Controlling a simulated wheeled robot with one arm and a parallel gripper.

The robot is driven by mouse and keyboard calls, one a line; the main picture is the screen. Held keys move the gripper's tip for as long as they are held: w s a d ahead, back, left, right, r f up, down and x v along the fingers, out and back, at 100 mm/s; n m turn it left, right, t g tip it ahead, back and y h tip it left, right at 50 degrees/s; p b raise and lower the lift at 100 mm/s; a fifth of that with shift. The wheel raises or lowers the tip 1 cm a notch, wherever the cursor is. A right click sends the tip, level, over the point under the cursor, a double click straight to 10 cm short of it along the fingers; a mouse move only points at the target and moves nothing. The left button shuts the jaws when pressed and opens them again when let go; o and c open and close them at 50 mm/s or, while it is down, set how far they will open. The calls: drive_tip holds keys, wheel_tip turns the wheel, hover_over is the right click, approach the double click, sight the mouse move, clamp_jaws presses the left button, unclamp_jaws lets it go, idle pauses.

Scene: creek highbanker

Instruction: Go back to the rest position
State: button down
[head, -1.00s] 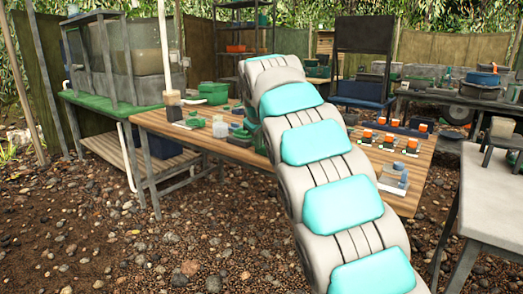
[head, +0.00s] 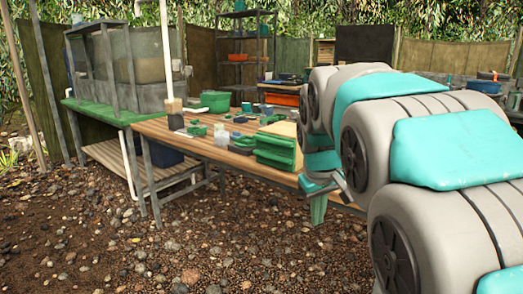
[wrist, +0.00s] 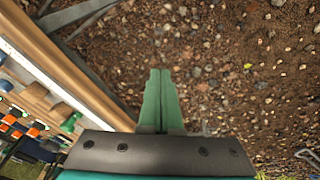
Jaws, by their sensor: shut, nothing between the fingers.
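My gripper (head: 319,209) hangs fingers down at the front edge of the wooden table (head: 215,155) in the head view. In the wrist view its two green fingers (wrist: 160,75) lie side by side, shut, with nothing between them. Beneath them is bare pebbly ground (wrist: 210,65). My arm is folded on the right of the head view and hides the right part of the table.
Green stacked trays (head: 275,147) stand on the table just left of my gripper. A green basin (head: 215,101) and small items sit farther left. A green-topped bench (head: 105,113) with a tank stands at the left. The gravel floor in front is clear.

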drive_tip(key=s+d+f+m+g, duration=0.1)
drive_tip(key=s+f, duration=0.4)
drive_tip(key=s, duration=0.5)
drive_tip(key=s+f+m+g, duration=0.1)
drive_tip(key=s+f+g, duration=0.1)
drive_tip(key=s+f, duration=0.4)
drive_tip(key=s+d+f+m+g, duration=0.1)
drive_tip(key=s+f, duration=0.4)
drive_tip(key=s, duration=1.1)
drive_tip(key=shift+s+d+f+m+g+y, duration=0.3)
drive_tip(key=shift+d+m+g+y, duration=0.1)
drive_tip(key=shift+m, duration=0.1)
drive_tip(key=c, duration=1.5)
unclamp_jaws()
drive_tip(key=shift+w, duration=0.1)
